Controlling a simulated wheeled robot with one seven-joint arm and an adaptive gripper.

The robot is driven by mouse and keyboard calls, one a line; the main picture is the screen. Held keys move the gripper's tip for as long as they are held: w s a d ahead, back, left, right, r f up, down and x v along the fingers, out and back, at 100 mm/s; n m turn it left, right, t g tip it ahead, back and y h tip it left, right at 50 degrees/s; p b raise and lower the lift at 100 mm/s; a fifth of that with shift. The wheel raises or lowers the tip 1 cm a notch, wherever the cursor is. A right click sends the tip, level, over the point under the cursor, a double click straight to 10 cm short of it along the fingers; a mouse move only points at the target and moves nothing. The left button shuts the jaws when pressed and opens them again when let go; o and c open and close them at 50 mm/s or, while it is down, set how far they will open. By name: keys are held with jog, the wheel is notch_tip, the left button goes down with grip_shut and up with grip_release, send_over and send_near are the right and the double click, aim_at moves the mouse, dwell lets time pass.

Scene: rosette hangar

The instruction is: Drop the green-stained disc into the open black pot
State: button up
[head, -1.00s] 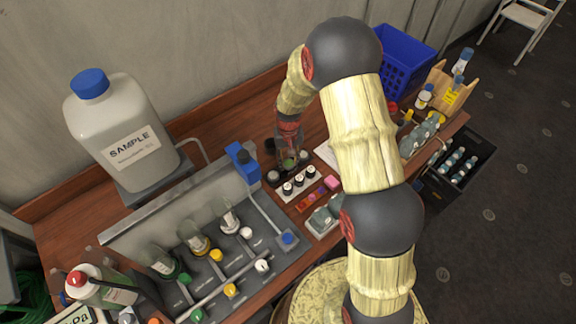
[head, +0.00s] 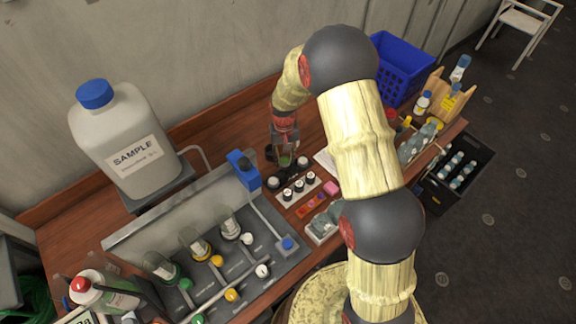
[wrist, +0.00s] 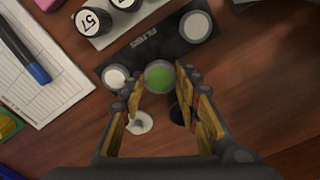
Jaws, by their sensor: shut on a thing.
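The green-stained disc (wrist: 158,76) sits between the fingertips of my gripper (wrist: 157,84) in the wrist view, and my gripper is shut on it. In the head view, my gripper (head: 285,150) points down with the green disc (head: 285,160) at its tips, over the rear edge of the black filter tray (head: 289,173). A dark round opening, apparently the black pot (wrist: 177,112), is partly hidden behind the right finger in the wrist view. In the head view the pot (head: 269,152) shows just left of and behind my gripper.
The filter tray holds white discs (wrist: 195,27) (wrist: 115,77). A pale round item (wrist: 138,122) lies between the fingers' lower parts. A white rack of black-and-white vials (head: 298,189) stands in front. A sheet with a blue pen (wrist: 30,60) lies beside the tray.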

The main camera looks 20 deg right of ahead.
jog(key=shift+w+a+r+b, duration=0.15)
jog(key=shift+w+a, duration=0.35)
jog(key=shift+w, duration=0.75)
jog(key=shift+w+a+b, duration=0.1)
jog(key=shift+w+a, duration=0.4)
jog(key=shift+w, duration=0.7)
jog(key=shift+w+a+r+b, duration=0.15)
jog(key=shift+w+a, duration=0.35)
jog(key=shift+w, duration=0.75)
jog(key=shift+f, duration=0.3)
jog(key=o, duration=1)
jog(key=shift+o, duration=1)
jog(key=shift+o, duration=1.2)
